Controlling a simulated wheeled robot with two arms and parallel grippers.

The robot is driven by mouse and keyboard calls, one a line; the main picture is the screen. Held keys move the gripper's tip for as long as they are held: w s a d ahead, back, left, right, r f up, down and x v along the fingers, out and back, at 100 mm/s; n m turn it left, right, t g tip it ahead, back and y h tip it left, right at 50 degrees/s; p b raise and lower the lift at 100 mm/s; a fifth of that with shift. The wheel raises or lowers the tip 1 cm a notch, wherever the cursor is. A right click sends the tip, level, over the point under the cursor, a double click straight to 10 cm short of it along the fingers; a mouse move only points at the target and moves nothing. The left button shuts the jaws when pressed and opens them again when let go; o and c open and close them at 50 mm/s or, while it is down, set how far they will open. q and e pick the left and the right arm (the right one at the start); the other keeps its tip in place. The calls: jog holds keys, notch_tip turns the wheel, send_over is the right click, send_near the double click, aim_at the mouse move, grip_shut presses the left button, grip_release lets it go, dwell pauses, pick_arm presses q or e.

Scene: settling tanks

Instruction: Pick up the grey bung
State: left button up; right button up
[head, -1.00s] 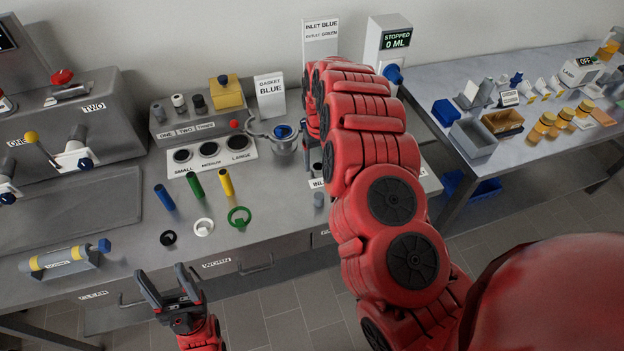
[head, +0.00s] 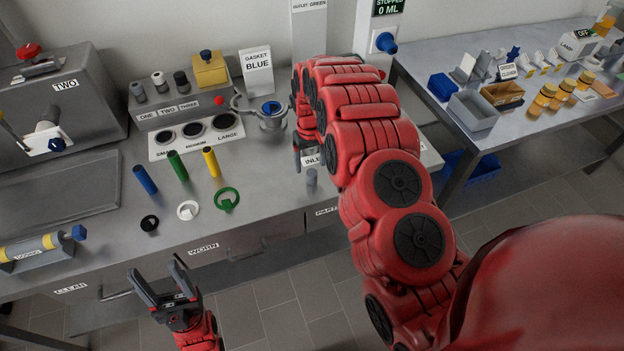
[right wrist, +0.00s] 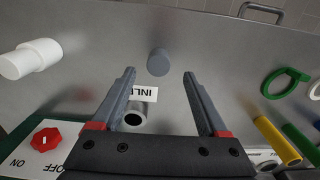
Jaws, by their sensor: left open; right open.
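The grey bung (head: 311,177) is a small grey cylinder standing on the steel bench near its front edge. In the right wrist view the grey bung (right wrist: 158,62) lies just beyond the fingertips, in line with the gap between them. My right gripper (right wrist: 159,76) is open and empty, with a finger to either side of that line. In the head view my right gripper (head: 308,160) is partly hidden by its own arm, just behind the bung. My left gripper (head: 156,268) is open and empty in front of the bench.
An INLET label (right wrist: 140,93) and a pipe end (right wrist: 136,117) lie under the right gripper. A white fitting (right wrist: 32,58) and a red knob (right wrist: 46,139) are to the left there. Coloured tubes and a green ring (head: 227,200) lie left of the bung.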

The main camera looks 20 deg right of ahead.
aim_at(312, 172)
jog(key=shift+f+p, duration=0.55)
jog(key=shift+p, duration=0.05)
jog(key=f, duration=0.1)
jog(key=f+p, duration=0.1)
jog(key=f, duration=0.1)
jog(key=shift+s+d+p, duration=0.2)
jog(key=shift+p, duration=0.1)
jog(key=shift+f, duration=0.55)
grip_shut()
